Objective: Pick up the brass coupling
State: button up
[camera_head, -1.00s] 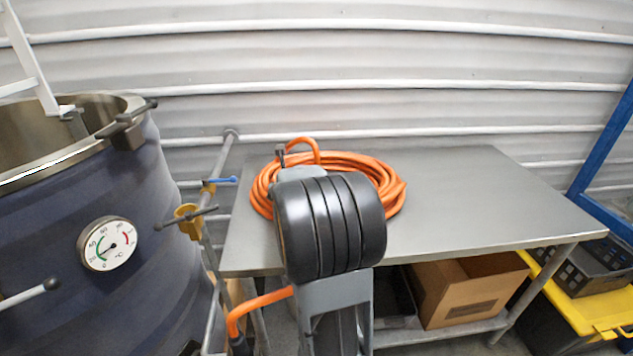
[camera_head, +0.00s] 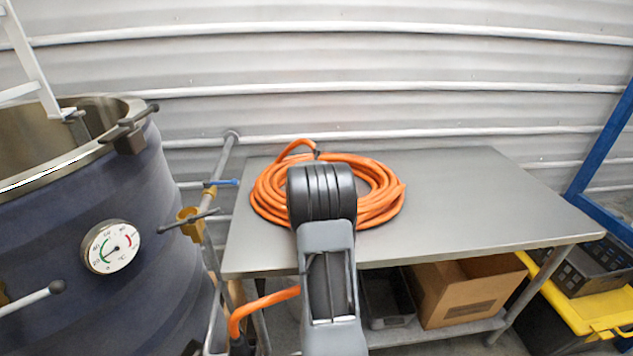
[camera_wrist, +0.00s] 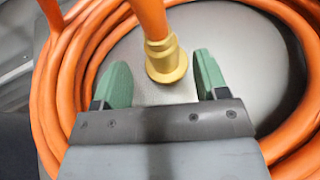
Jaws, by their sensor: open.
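The brass coupling (camera_wrist: 166,61) is a gold-coloured fitting on the end of an orange hose (camera_wrist: 151,18), seen in the wrist view. My gripper (camera_wrist: 160,78) is open, with one green finger on each side of the coupling and a gap to both. It holds nothing. In the head view my arm hides the gripper and the coupling. There the coiled orange hose (camera_head: 382,207) lies on the grey metal table (camera_head: 480,205), and my arm reaches over it.
A dark blue tank (camera_head: 60,235) with a dial gauge (camera_head: 111,246) stands at the left. A pipe with valves (camera_head: 190,222) runs between tank and table. A cardboard box (camera_head: 468,292) sits on the lower shelf. The table's right half is clear.

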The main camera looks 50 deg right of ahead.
jog(key=shift+p+x, duration=0.95)
jog(key=shift+x, duration=1.45)
jog(key=shift+c, duration=0.4)
jog(key=c, duration=1)
jog(key=shift+r, duration=0.1)
